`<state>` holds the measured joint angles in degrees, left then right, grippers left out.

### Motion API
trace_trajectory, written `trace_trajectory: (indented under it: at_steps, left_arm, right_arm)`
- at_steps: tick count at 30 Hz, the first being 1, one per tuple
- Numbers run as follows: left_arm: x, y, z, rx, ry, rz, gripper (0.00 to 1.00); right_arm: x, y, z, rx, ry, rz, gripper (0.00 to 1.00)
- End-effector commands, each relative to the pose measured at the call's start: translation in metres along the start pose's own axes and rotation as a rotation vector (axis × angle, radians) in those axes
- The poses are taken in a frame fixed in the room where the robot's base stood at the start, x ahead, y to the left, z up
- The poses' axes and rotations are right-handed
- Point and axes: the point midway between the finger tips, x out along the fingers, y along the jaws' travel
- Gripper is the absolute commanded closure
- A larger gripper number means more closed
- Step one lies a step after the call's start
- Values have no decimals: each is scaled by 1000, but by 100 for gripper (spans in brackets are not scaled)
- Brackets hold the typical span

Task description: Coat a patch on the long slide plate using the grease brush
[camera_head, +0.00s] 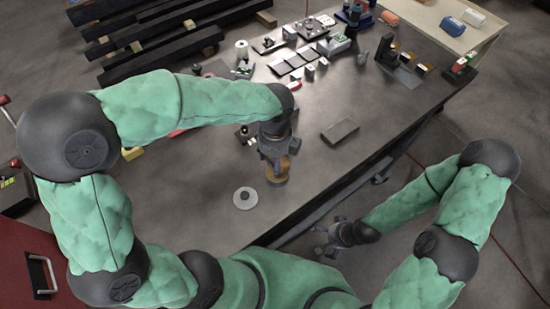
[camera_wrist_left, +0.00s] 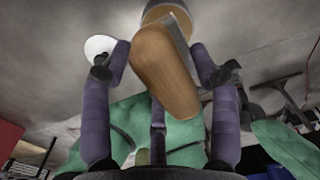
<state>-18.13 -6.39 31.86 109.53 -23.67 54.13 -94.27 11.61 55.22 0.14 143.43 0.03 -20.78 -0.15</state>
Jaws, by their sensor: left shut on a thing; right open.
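My left gripper (camera_head: 275,158) is shut on the grease brush, whose wooden handle (camera_wrist_left: 163,75) sits between the fingers in the left wrist view. The brush's lower end is at a round tan pot (camera_head: 278,174) on the table; its tip is hidden, and I cannot tell whether it is inside. A white round lid with a dark knob (camera_head: 245,198) lies beside the pot. A dark grey rectangular plate (camera_head: 340,131) lies flat to the right of the gripper; I cannot tell whether it is the long slide plate. My right gripper (camera_head: 330,240) is open and empty off the table's front edge.
Small trays and parts (camera_head: 295,62) crowd the table's far side. A dark stand with yellow pieces (camera_head: 402,66) is at the far right. A light bench (camera_head: 425,20) stands behind. The table (camera_head: 330,170) is clear around the grey plate.

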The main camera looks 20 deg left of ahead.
Motion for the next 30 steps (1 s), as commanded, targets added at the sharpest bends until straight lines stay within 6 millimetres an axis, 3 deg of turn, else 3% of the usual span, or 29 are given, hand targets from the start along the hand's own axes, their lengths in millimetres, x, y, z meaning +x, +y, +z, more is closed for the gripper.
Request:
trace_trajectory:
  at_steps: [18,30]
  left_arm:
    - [-44,0,0,0,0,-1,65]
    - [-44,0,0,0,0,-1,65]
  right_arm:
    - [-39,-14,2,0,0,0,0]
    - [-39,-14,2,0,0,0,0]
